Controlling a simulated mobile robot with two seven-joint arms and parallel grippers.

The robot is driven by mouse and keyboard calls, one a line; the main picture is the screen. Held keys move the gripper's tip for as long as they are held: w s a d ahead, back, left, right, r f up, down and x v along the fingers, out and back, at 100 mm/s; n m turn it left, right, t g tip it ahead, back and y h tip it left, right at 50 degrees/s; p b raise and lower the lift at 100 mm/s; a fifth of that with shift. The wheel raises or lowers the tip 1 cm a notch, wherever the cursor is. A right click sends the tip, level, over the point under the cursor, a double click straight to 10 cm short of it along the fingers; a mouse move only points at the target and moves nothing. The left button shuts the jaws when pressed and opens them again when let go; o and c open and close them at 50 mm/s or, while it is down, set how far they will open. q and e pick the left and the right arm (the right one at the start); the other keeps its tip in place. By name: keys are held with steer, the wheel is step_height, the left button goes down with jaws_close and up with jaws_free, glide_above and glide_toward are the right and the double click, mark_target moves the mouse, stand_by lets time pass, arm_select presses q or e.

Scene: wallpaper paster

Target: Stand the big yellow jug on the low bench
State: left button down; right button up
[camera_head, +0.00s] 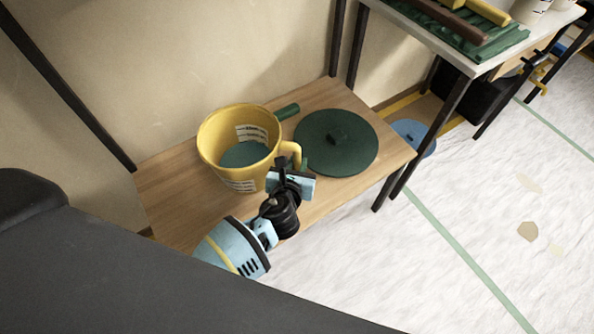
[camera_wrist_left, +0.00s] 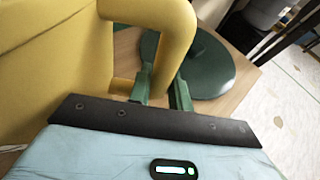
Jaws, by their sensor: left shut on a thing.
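The big yellow jug (camera_head: 222,143) is upright over the low wooden bench (camera_head: 172,190), and its base appears to rest on the top, though my arm and the angle hide part of it. White labels show on the jug, and something green shows inside. My left gripper (camera_head: 287,172) is at the jug's handle, on the right side. In the left wrist view the green fingers (camera_wrist_left: 163,92) are shut on the yellow handle (camera_wrist_left: 172,40), with the jug body (camera_wrist_left: 60,65) at the left. My right gripper is not in view.
A round dark green lid (camera_head: 350,150) lies on the bench right of the jug. A green handle (camera_head: 288,112) sticks out behind the jug. A taller table (camera_head: 470,65) stands at the right. A blue disc (camera_head: 412,133) is beyond the bench's right end. The floor at right is mostly clear.

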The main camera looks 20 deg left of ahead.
arm_select(q)
step_height(320, 180, down, 3)
steer(key=shift+b, duration=0.9)
steer(key=shift+f, duration=0.25)
steer(key=shift+r, duration=0.1)
steer(key=c, duration=1.4)
jaws_free()
steer(key=shift+o, duration=0.5)
steer(key=shift+f, duration=0.2)
steer(key=shift+r, duration=0.1)
